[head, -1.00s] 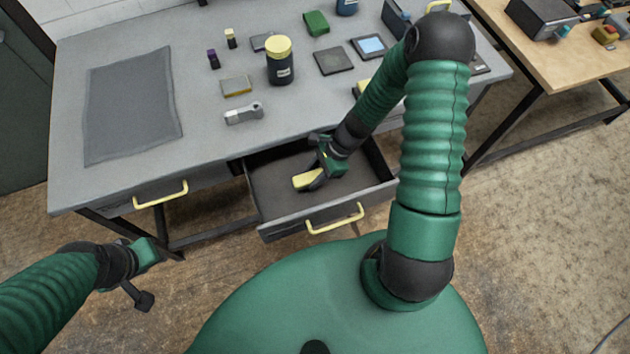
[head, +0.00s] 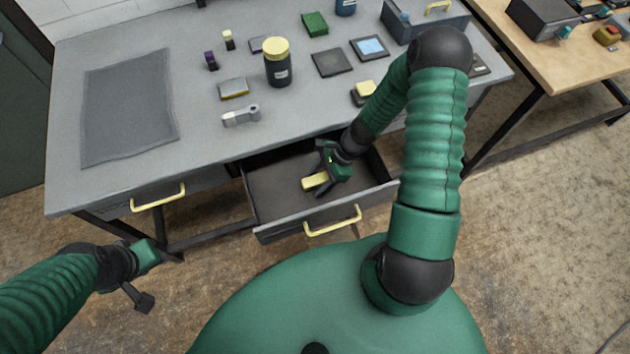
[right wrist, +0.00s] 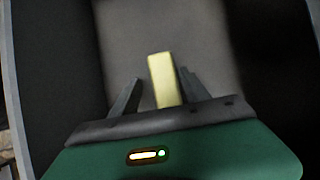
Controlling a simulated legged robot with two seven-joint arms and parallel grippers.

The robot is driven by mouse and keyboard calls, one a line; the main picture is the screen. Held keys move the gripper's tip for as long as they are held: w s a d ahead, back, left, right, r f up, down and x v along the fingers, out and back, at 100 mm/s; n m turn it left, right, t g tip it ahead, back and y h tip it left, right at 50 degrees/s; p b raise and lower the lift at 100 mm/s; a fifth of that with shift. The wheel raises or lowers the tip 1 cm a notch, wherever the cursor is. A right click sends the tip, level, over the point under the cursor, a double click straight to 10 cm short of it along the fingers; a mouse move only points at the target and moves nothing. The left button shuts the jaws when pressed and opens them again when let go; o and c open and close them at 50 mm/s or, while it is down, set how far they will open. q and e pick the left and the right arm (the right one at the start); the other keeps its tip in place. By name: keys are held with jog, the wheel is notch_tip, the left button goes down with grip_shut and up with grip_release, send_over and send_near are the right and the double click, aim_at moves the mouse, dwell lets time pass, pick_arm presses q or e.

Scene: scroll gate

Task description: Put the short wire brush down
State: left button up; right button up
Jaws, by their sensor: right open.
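The short wire brush (head: 313,181) shows as a pale yellow block inside the open drawer (head: 275,200). My right gripper (head: 318,180) is down in the drawer, with its fingers spread on either side of the brush. In the right wrist view the brush (right wrist: 164,78) lies between the two open fingers, with a gap on each side. Its bristles cannot be made out. My left gripper (head: 146,272) hangs at the lower left, away from the table, and its jaw opening is unclear.
The drawer's front has a yellow handle (head: 333,220). On the grey tabletop stand a dark jar with a yellow lid (head: 278,65), a grey metal tool (head: 240,115), a grey mat (head: 128,110) and several small blocks. The drawer floor left of my right gripper is clear.

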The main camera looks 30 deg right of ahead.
jog(key=v, duration=0.4)
jog(key=d+v, duration=0.1)
jog(key=v, duration=0.2)
jog(key=shift+w+f+p, duration=0.1)
jog(key=shift+f+p, duration=0.25)
jog(key=r, duration=0.4)
jog(key=shift+s+d+r, duration=0.15)
jog(key=shift+s+d, duration=0.2)
jog(key=shift+d, duration=0.05)
pick_arm(q)
jog(key=shift+s+d+r, duration=0.1)
jog(key=shift+d+r, duration=0.4)
jog(key=shift+r, duration=0.2)
pick_arm(e)
jog(key=s+a+r+n+h, duration=0.1)
jog(key=a+r+n+h, duration=0.2)
jog(key=n, duration=0.7)
jog(key=s+a+r+n+t+h, duration=0.1)
jog(key=s+a+r+n+h, duration=0.1)
jog(key=a+r+n, duration=0.4)
notch_tip(320, 180, up, 3)
jog(key=n, duration=0.4)
jog(key=shift+a+f+n+h, duration=0.2)
jog(key=shift+a+n+h, duration=0.1)
jog(key=shift+n+h, duration=0.1)
pick_arm(q)
jog(key=shift+a+f, duration=0.1)
jog(key=shift+a, duration=0.2)
pick_arm(e)
jog(key=shift+a, duration=0.3)
